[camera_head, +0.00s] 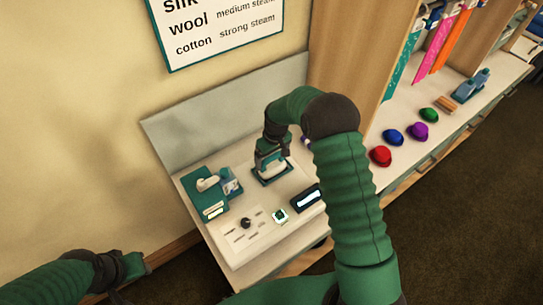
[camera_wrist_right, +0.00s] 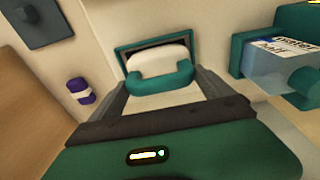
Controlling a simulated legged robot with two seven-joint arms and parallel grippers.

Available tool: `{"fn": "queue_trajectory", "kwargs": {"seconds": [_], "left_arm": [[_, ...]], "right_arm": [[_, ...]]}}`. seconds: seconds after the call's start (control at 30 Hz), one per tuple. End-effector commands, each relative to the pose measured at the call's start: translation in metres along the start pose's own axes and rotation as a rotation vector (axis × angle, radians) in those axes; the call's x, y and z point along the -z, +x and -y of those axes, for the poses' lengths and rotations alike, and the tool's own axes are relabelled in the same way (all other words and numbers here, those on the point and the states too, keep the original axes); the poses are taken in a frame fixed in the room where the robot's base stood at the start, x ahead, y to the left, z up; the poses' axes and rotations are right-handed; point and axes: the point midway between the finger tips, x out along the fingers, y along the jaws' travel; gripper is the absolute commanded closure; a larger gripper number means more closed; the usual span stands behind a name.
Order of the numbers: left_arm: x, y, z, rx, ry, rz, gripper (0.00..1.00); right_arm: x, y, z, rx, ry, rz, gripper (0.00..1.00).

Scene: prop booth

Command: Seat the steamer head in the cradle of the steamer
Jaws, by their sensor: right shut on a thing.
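The steamer head, white with a teal handle (camera_wrist_right: 160,82), is between the fingers of my right gripper (camera_wrist_right: 165,100), which is shut on it. In the head view my right gripper (camera_head: 268,155) points down at the counter over a teal-rimmed cradle (camera_head: 272,176). In the wrist view the teal frame of the cradle (camera_wrist_right: 124,50) surrounds the far part of the white head. I cannot tell whether the head rests fully in it. My left gripper (camera_head: 134,265) is low at the left, away from the counter; its fingers do not show clearly.
A teal unit (camera_head: 207,205) with a pale knob-like top and a clear labelled tank (camera_head: 231,182) stands left of the cradle. In front are a dial panel (camera_head: 245,228) and dark display (camera_head: 307,197). A purple roll (camera_wrist_right: 80,90) lies beside it. Coloured domes (camera_head: 381,156) are right.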

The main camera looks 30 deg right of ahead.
Motion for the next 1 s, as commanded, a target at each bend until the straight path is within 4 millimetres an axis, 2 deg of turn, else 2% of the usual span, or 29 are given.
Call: {"fn": "queue_trajectory", "kwargs": {"seconds": [0.37, 0.4, 0.47, 0.77, 0.87, 1.0], "left_arm": [[0.000, 0.001, 0.000, 0.000, 0.000, 0.000, 0.64], [0.000, 0.001, 0.000, 0.000, 0.000, 0.000, 0.64], [0.000, 0.001, 0.000, 0.000, 0.000, 0.000, 0.64], [-0.001, 0.003, 0.000, 0.000, 0.000, 0.000, 0.64], [-0.002, 0.006, 0.000, 0.000, 0.000, 0.000, 0.64], [-0.003, 0.014, 0.000, 0.000, 0.000, 0.000, 0.64]], "right_arm": [[0.000, 0.002, 0.000, 0.000, 0.000, -0.001, 0.82], [0.000, 0.002, 0.000, 0.000, 0.000, -0.001, 0.07], [0.000, 0.002, 0.000, 0.000, 0.000, -0.001, 0.00], [-0.001, -0.002, 0.000, 0.000, 0.000, 0.000, 0.00], [0.000, -0.017, -0.001, -0.001, 0.000, -0.002, 0.00], [0.000, -0.054, -0.001, -0.002, 0.000, -0.006, 0.00]]}}
